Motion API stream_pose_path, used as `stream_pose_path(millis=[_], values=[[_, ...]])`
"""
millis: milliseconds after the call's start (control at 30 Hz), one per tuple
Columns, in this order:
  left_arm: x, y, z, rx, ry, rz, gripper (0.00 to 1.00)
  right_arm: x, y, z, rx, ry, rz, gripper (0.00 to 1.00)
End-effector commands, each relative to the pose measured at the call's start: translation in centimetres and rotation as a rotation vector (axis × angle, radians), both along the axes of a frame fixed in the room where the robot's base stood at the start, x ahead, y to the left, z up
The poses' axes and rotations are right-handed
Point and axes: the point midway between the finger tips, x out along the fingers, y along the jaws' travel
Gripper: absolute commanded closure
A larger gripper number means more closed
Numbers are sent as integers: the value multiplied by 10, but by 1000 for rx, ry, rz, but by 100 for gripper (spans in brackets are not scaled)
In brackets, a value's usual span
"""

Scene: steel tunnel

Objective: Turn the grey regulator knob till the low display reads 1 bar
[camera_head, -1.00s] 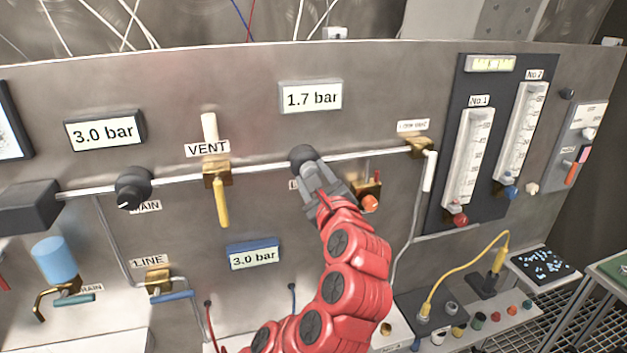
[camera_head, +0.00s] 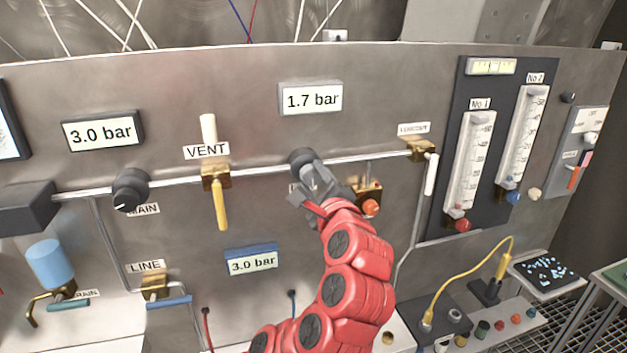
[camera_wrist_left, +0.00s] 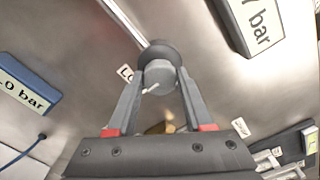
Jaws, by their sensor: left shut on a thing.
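The grey regulator knob (camera_head: 301,158) sits on the pipe in the middle of the panel, mostly hidden behind my left gripper (camera_head: 312,176). In the left wrist view the knob (camera_wrist_left: 158,52) has a dark round base and a lighter front with a pale pointer mark. The two fingers of my left gripper (camera_wrist_left: 160,80) are shut on it from both sides. The display (camera_head: 311,98) above the knob reads 1.7 bar. The label under the knob is mostly covered. My right gripper is not in view.
A second dark knob (camera_head: 131,189) marked MAIN sits left under a display (camera_head: 103,131) reading 3.0 bar. The yellow VENT lever (camera_head: 220,200) is close left of my gripper. An orange knob (camera_head: 371,207) is close right. A blue-topped display (camera_head: 253,260) below reads 3.0 bar.

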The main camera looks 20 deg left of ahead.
Motion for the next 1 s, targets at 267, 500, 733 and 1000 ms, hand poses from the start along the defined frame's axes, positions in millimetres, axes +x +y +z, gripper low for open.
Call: stream_pose_path(millis=[267,500,733,1000], values=[[0,0,-1,0,4,0,29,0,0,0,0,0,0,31],[0,0,-1,1,2,0,19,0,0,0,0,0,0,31],[-7,-5,-2,0,2,0,19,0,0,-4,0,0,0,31],[-32,-29,2,-1,-9,-19,19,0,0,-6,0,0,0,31]])
